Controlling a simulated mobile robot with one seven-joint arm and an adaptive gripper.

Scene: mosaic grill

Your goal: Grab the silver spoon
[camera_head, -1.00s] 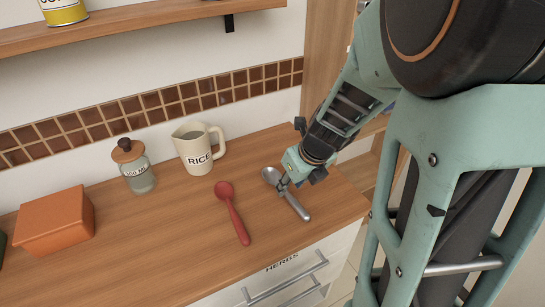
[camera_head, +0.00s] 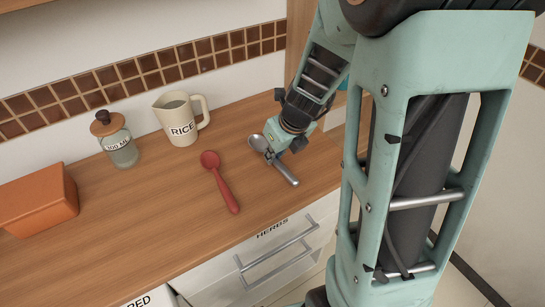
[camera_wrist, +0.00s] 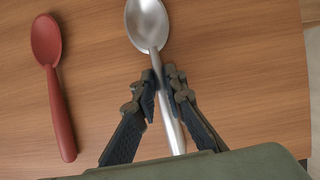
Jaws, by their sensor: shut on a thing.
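The silver spoon (camera_head: 284,172) lies on the wooden counter near its right end, and its bowl points to the back left. In the wrist view the silver spoon (camera_wrist: 148,25) runs down between my fingers, bowl at the top. My gripper (camera_head: 273,152) is at the spoon's neck, just below the bowl. In the wrist view my gripper (camera_wrist: 160,88) has its fingertips closed on either side of the neck. Whether the spoon is lifted off the counter I cannot tell.
A red spoon (camera_head: 222,183) lies left of the silver one and also shows in the wrist view (camera_wrist: 54,85). A rice jug (camera_head: 180,117), a glass jar (camera_head: 117,143) and an orange box (camera_head: 38,203) stand further left. The counter's front edge is above the herbs drawer (camera_head: 265,254).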

